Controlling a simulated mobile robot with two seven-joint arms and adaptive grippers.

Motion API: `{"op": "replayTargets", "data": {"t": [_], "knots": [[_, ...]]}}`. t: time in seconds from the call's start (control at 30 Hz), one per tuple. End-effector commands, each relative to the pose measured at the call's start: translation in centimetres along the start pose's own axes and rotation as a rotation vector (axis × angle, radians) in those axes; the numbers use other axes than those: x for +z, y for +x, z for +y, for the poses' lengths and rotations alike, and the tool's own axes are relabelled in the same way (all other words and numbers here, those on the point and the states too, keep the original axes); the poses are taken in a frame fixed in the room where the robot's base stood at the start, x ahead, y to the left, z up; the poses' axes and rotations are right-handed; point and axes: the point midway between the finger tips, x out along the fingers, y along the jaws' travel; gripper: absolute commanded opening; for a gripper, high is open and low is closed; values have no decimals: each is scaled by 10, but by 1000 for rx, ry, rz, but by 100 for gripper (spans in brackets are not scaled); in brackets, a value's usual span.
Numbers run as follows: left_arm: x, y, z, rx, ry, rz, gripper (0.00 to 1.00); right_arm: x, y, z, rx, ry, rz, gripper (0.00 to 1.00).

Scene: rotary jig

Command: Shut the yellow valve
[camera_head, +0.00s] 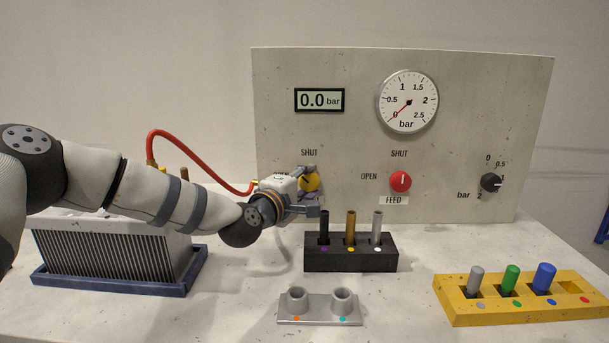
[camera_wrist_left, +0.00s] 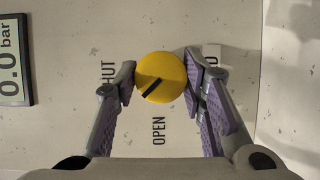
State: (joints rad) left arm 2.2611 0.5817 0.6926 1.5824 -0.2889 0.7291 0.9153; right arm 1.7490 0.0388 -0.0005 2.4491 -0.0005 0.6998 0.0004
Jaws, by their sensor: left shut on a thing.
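The yellow valve (camera_head: 309,181) is a round yellow knob on the panel, below the word SHUT and partly hidden by my gripper in the head view. In the left wrist view the yellow valve (camera_wrist_left: 161,76) shows whole, with a black pointer mark aimed between the words SHUT and OPEN, about midway. My left gripper (camera_head: 309,190) is at the panel, shut on the valve. Its purple-padded fingers (camera_wrist_left: 160,80) lie on opposite sides of the knob in the wrist view. My right gripper is not in view.
The panel also has a digital display (camera_head: 319,100) reading 0.0 bar, a gauge (camera_head: 408,101), a red FEED knob (camera_head: 400,181) and a black knob (camera_head: 491,183). A black rack (camera_head: 350,260), grey holder (camera_head: 319,314) and yellow rack (camera_head: 520,313) stand in front. A red hose (camera_head: 205,144) arches behind my left arm.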

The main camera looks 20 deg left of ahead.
Motion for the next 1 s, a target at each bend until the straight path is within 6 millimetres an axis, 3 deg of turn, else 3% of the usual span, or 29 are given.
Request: {"op": "replayTargets", "data": {"t": [0.03, 0.4, 1.0], "knots": [[1, -2, 12, -6, 42, 2, 9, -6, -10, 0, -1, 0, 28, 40], [2, -1, 11, -160, 353, 26, 9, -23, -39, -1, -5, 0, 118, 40], [2, 1, 5, -329, 676, 52, 9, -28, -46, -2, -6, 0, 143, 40]]}}
